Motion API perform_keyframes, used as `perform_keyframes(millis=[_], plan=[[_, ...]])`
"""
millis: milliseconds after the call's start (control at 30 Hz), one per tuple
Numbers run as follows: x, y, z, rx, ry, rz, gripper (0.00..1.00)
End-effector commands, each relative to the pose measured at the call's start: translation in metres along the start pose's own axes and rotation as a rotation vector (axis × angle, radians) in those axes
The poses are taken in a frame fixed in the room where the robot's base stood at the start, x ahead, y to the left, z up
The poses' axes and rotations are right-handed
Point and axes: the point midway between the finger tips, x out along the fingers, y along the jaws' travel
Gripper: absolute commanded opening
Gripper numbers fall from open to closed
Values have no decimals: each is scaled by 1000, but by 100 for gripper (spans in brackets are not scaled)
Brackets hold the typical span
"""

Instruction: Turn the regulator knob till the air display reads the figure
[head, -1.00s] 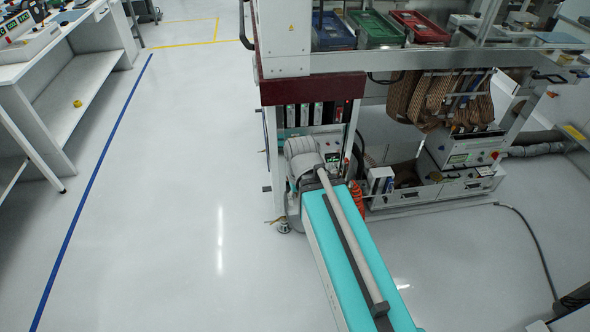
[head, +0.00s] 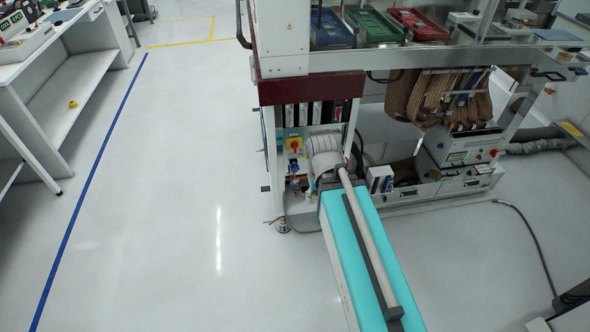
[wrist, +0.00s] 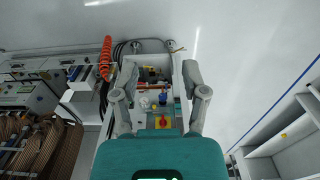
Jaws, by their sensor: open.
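The machine's lower bay (head: 303,137) holds a small blue part (head: 294,168), which may be the regulator knob; it is too small to be sure. The blue part also shows in the wrist view (wrist: 163,99), between and beyond my fingers. A red rotary switch on a yellow plate (head: 294,145) sits just above it; it also shows in the wrist view (wrist: 162,121). My gripper (wrist: 160,72) is open and empty, its fingers spread either side of the bay. I cannot make out the air display or its figure. My arm hides the bay's right part in the head view.
An orange coiled hose (wrist: 105,58) and dark cables hang beside the bay. Coloured bins (head: 375,27) sit above. A white bench (head: 70,95) stands far left, with clear floor between.

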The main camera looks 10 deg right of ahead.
Motion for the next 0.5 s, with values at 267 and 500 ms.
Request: perform_keyframes(millis=[267,500], plan=[[6,2,-3,-9,12,13,93],[32,24,-21,-54,73,97,93]])
